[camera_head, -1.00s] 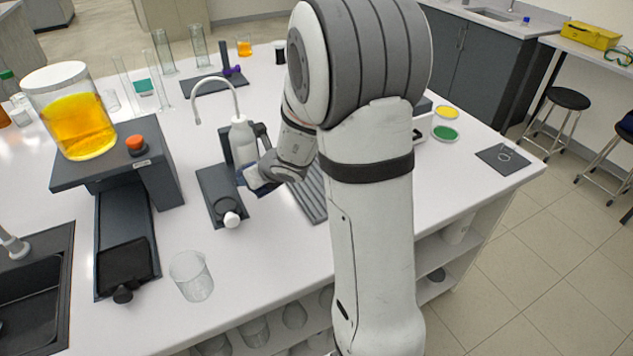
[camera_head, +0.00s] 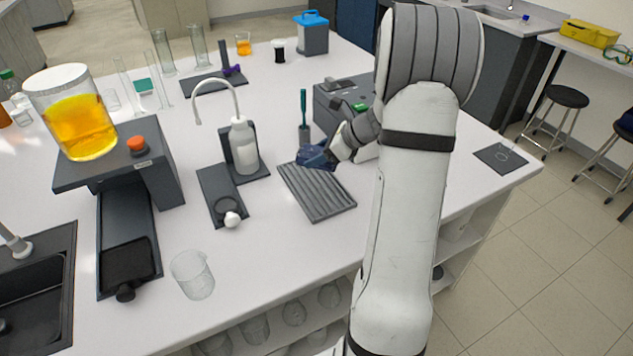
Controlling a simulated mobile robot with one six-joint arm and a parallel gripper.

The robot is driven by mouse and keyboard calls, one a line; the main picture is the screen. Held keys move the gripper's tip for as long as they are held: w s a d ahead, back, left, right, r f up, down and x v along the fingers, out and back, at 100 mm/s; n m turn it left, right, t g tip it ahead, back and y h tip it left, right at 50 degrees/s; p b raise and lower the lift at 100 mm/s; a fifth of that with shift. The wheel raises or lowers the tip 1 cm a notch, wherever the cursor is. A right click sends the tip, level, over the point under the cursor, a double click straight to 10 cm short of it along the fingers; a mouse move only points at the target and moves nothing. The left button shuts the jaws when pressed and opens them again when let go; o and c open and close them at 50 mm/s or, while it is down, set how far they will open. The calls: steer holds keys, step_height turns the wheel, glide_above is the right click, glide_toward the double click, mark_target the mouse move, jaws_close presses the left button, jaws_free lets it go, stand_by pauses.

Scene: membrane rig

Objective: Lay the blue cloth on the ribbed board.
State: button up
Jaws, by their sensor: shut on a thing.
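The ribbed board (camera_head: 318,196) lies flat on the white bench, dark grey, with most of its ribs in plain view. The blue cloth (camera_head: 314,156) is a crumpled dark blue bundle at the far end of the board. My gripper (camera_head: 331,156) is shut on the cloth, reaching in from the right. The cloth overlaps the board's far edge in the picture; I cannot tell whether it touches the board. The fingertips are small and partly hidden by the cloth.
A wash bottle (camera_head: 243,146) on a dark stand is left of the board. A green-handled tool (camera_head: 303,112) stands upright behind the cloth. A grey box-shaped device (camera_head: 336,100) is behind my gripper. A glass beaker (camera_head: 191,274) stands front left. The bench in front of the board is clear.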

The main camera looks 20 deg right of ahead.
step_height(320, 180, down, 10)
steer(key=shift+d+r+p, duration=0.1)
steer(key=shift+p, duration=0.35)
steer(key=shift+f, duration=0.3)
steer(key=o, duration=1.1)
steer(key=shift+r, duration=0.1)
